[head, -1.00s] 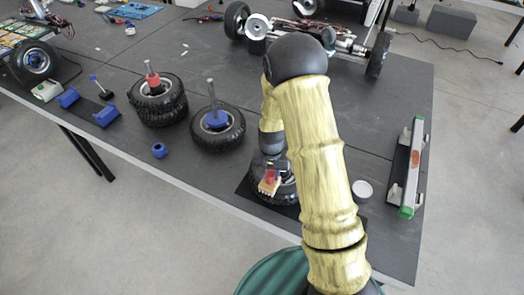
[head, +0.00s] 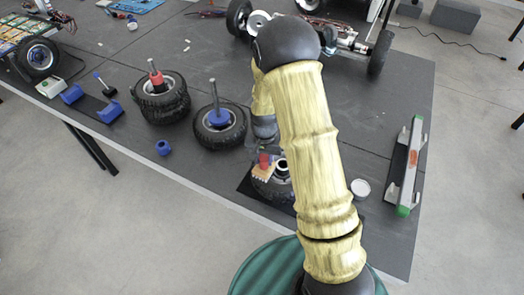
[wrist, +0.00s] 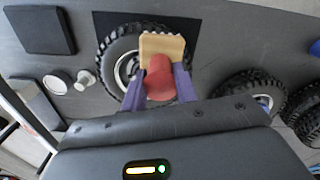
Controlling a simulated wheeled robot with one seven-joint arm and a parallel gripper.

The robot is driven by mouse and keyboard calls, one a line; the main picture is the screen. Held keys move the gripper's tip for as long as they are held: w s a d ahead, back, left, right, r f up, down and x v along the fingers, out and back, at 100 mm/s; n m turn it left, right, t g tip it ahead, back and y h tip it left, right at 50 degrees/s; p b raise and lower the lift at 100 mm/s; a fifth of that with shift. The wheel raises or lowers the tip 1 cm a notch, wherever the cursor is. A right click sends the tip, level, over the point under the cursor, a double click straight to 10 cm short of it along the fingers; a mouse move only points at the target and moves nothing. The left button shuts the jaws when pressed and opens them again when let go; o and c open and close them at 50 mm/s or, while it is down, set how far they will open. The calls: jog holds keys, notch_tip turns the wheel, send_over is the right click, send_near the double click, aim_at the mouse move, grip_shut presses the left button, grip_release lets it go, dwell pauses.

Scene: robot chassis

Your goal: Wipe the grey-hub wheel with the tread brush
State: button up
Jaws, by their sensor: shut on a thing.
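The tread brush (wrist: 165,48) has a tan block head with pale bristles and a red handle. My gripper (wrist: 158,84) is shut on the red handle, its purple fingers on either side. The grey-hub wheel (wrist: 113,50) lies flat on a dark mat, with a black knobbly tyre and a pale grey hub ring. In the wrist view the brush covers the right part of the wheel. In the head view the brush (head: 263,172) shows over the left upper part of the wheel (head: 268,190), and my arm hides the wheel's right side. I cannot tell whether the bristles touch it.
A blue-hub wheel (head: 219,133) and a red-topped wheel stack (head: 162,105) stand to the left. A small blue ring (head: 163,147) lies near the front edge. A round white-topped thing (head: 360,188) and a green-ended rail (head: 408,165) are to the right.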

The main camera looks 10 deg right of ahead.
jog(key=shift+s+a+r+p, duration=0.15)
jog(key=shift+r+p, duration=0.1)
jog(key=shift+r, duration=0.3)
jog(key=shift+w+a+r+p, duration=0.1)
jog(key=shift+r+p, duration=0.15)
jog(key=shift+r, duration=0.3)
jog(key=shift+f, duration=0.1)
